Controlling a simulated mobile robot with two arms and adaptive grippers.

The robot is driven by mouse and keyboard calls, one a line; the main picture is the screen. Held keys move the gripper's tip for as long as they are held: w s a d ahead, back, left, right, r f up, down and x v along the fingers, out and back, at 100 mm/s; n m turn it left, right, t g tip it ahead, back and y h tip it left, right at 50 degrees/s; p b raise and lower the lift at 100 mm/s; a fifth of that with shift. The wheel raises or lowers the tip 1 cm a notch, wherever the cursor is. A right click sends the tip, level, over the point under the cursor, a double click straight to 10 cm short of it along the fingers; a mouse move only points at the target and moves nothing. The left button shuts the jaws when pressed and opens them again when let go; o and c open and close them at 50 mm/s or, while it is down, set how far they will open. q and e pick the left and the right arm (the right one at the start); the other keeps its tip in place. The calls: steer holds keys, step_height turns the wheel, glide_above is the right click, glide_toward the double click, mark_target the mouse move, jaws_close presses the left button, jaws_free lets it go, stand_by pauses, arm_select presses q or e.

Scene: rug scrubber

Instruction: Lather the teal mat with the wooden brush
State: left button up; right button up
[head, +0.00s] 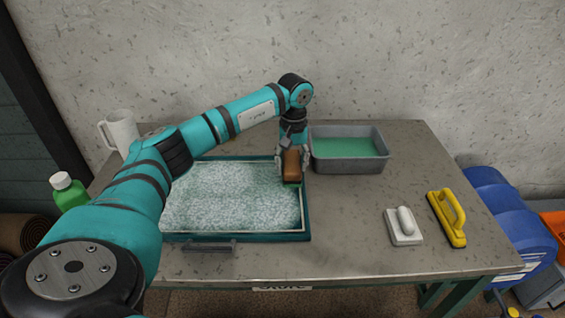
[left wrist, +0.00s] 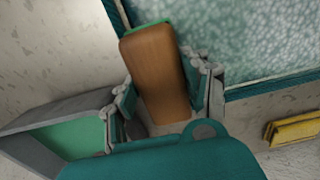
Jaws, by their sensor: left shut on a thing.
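The teal mat (head: 230,195) lies in a teal-rimmed tray on the table, and its face is covered with whitish speckled foam. The mat also shows at the top of the left wrist view (left wrist: 250,35). My left gripper (head: 291,168) is at the tray's right edge, near its far corner. It is shut on the wooden brush (head: 292,162), a brown block with a green edge. The brush fills the middle of the left wrist view (left wrist: 155,75). Whether its bristles touch the mat is hidden. My right gripper is not in view.
A grey basin (head: 348,160) of green liquid stands right of the gripper. A white block with a handle (head: 404,226) and a yellow float (head: 447,218) lie at the right. A white jug (head: 121,134) and green bottle (head: 70,192) stand at the left.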

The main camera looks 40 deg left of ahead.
arm_select(q)
steer(key=shift+w+d+f, duration=0.15)
steer(key=shift+w+d, duration=0.15)
steer(key=shift+d, duration=0.25)
steer(key=shift+s+a, duration=1.05)
steer(key=shift+a, duration=0.25)
steer(key=shift+s+a, duration=0.8)
steer(key=shift+a, duration=0.2)
steer(key=shift+s+a, duration=0.8)
steer(key=shift+a, duration=0.15)
steer(key=shift+w+d+p, duration=0.2)
steer(key=shift+w+d, duration=0.55)
steer(key=shift+d, duration=0.25)
steer(key=shift+w+d+p, duration=0.15)
steer(key=shift+w+d, duration=0.6)
steer(key=shift+d, duration=0.25)
steer(key=shift+w+d, duration=1.15)
steer(key=shift+d, duration=0.2)
